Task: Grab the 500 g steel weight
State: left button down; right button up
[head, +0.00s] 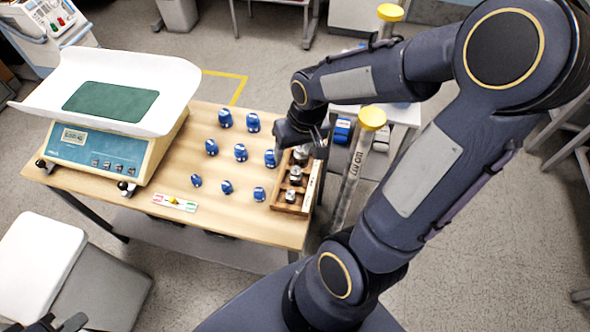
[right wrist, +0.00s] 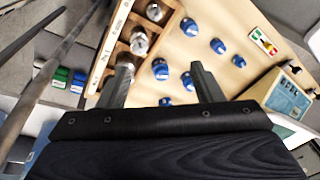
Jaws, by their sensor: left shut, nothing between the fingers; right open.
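Several steel weights stand in a row in a wooden box at the table's right edge; the upper one (head: 301,155), middle one (head: 295,175) and lower one (head: 290,197) show in the head view. I cannot read which is 500 g. In the right wrist view, steel weights (right wrist: 139,42) show in the box, just beyond the left finger. My right gripper (right wrist: 163,82) is open and empty; in the head view it is over the box's far end, its fingertips mostly hidden. My left gripper (head: 62,324) is shut and empty, cut off at the bottom left edge.
The wooden box (head: 273,207) has divided compartments. Several blue weights (head: 240,152) stand on the wooden table (head: 150,222) beside it. A scale with a white tray (head: 180,75) is at left. A tall yellow-capped tube (head: 355,160) rises right of the box.

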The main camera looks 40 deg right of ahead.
jog(key=g+h+p, duration=0.1)
jog(key=g+p, duration=0.1)
send_over(296, 170)
notch_tip(296, 170, down, 7)
jog(key=shift+d+f, duration=0.1)
notch_tip(296, 170, down, 8)
jog(key=shift+f+p, duration=0.2)
jog(key=shift+p, duration=0.2)
grip_shut()
